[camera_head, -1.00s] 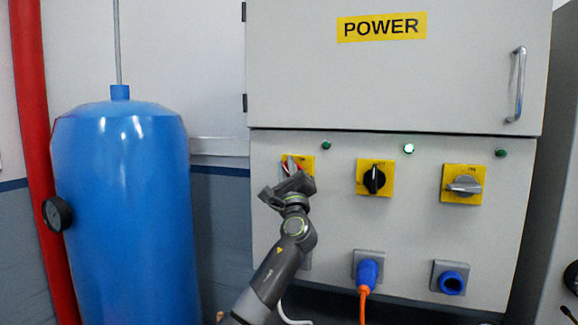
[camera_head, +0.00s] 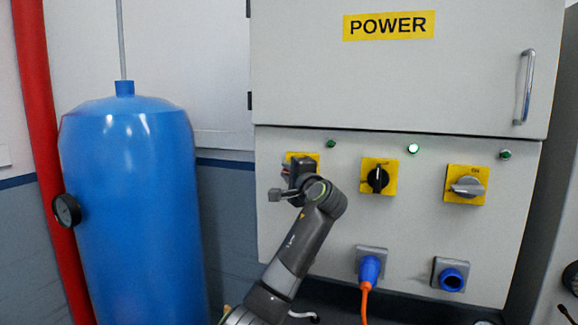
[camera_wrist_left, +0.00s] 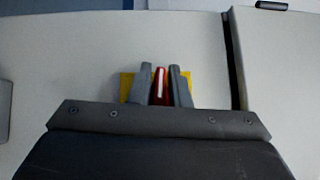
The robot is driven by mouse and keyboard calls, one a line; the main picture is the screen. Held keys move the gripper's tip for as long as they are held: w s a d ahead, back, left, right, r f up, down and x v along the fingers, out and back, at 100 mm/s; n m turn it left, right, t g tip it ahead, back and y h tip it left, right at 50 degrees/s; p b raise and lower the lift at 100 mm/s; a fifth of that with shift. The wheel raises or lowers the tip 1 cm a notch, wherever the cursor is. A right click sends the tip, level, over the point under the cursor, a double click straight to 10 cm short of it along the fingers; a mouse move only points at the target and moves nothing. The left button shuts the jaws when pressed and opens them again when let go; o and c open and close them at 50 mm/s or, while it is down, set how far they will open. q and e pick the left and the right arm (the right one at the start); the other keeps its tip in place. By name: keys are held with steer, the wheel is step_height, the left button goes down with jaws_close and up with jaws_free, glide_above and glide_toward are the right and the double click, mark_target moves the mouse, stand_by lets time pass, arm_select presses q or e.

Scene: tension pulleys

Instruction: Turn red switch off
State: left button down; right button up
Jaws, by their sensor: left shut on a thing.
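The red switch (camera_wrist_left: 160,86) has a white stripe and sits on a yellow plate (camera_wrist_left: 126,86), which also shows on the cabinet front in the head view (camera_head: 316,157). My left gripper (camera_head: 297,170) is at this plate. In the left wrist view its two dark fingers (camera_wrist_left: 160,72) stand on either side of the red switch handle, shut on it. In the head view my gripper hides the handle and most of the plate. My right gripper is not in view.
A black switch (camera_head: 377,180) and a grey switch (camera_head: 467,187) sit to the right on yellow plates. An orange cable with a blue plug (camera_head: 370,268) hangs below. A blue tank (camera_head: 130,210) and red pipe (camera_head: 45,150) stand at left. A POWER cabinet door (camera_head: 400,75) is above.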

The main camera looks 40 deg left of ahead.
arm_select(q)
steer(key=shift+f+n+h, duration=0.15)
steer(key=shift+n+h, duration=0.25)
steer(key=shift+f+g+p, duration=0.1)
steer(key=shift+g+p, duration=0.2)
steer(key=shift+g, duration=0.1)
steer(key=c, duration=1.4)
jaws_free()
steer(key=shift+o, duration=0.2)
steer(key=shift+s+d, duration=0.3)
steer(key=shift+d, duration=0.2)
steer(key=b+v, duration=0.5)
steer(key=v, duration=1.1)
